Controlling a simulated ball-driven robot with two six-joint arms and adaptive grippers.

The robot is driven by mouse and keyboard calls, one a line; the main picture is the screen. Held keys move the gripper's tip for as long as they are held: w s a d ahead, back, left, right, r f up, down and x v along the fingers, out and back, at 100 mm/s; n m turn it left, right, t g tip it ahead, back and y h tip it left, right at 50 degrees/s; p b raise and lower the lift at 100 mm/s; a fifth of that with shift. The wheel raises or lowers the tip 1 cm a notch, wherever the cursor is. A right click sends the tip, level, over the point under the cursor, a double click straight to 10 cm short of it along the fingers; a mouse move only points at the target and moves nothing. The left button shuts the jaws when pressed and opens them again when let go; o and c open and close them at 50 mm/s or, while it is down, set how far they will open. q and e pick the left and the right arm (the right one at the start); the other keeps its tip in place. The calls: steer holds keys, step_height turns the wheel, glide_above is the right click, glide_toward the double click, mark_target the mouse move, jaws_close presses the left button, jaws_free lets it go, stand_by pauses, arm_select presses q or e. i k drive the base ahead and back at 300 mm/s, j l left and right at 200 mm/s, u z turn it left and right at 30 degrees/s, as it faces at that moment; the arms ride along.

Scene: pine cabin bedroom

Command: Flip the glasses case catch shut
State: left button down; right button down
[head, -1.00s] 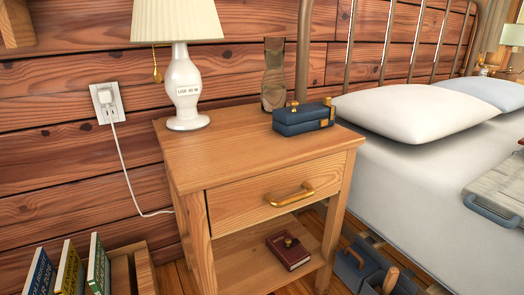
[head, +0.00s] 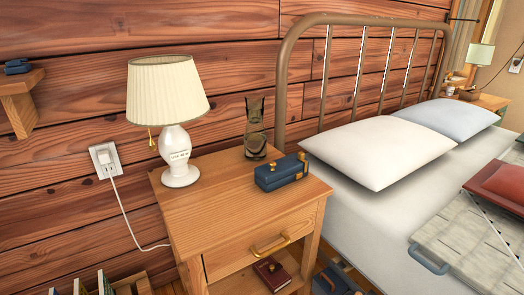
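A dark blue glasses case (head: 281,173) with brass-coloured fittings lies on top of the wooden nightstand (head: 215,215), near its right back part. Its lid looks down on its body. The catch is too small to tell whether it is flipped shut. Neither of my grippers shows in the head view.
A lamp (head: 168,110) with a white base stands left of the case. A brown vase-like object (head: 255,130) stands behind it. The nightstand's front left top is clear. The bed with a white pillow (head: 378,152) is to the right. A small blue object (head: 17,67) sits on a wall shelf.

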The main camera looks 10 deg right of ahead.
mark_target(300, 155)
steer(key=i+l+z, duration=0.2)
steer(key=i, duration=0.3)
steer(key=z, duration=1.4)
